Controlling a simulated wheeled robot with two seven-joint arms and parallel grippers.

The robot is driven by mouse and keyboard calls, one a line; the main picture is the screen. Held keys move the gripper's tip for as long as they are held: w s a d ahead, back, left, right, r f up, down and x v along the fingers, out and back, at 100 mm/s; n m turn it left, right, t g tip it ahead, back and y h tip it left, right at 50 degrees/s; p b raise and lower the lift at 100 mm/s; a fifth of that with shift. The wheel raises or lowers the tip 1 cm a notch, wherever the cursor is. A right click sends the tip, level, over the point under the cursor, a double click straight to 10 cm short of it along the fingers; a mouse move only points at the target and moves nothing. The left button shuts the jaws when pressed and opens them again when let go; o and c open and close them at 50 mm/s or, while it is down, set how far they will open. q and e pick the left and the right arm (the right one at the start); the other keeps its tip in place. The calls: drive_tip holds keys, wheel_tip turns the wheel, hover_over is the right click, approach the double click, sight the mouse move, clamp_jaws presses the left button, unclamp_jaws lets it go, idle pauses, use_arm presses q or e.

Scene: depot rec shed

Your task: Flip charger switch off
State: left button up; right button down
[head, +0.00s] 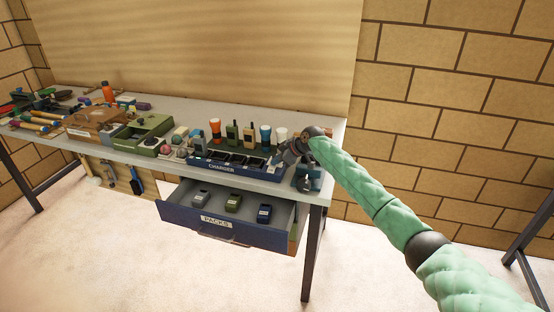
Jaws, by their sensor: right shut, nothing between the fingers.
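The blue charger (222,168), with a row of dark slots and a "CHARGER" label on its front, sits near the front edge of the bench towards its right end. My right arm, in a green padded sleeve, reaches in from the right. My right gripper (279,160) is shut and empty at the charger's right end. I cannot tell whether its tips touch the charger. I cannot make out the switch; the gripper covers part of that end. My left gripper is not in view.
An open drawer (180,212) labelled "PACKS" juts out below the charger with 3 packs inside. Radios and torches (215,129) stand behind the charger. A green open box (143,134) and a brown case (96,123) are to the left. A blue-grey item (309,178) stands at the bench's right end.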

drive_tip(key=shift+f, duration=0.35)
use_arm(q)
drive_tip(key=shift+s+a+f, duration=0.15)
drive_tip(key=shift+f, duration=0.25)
use_arm(e)
drive_tip(key=shift+w, duration=0.1)
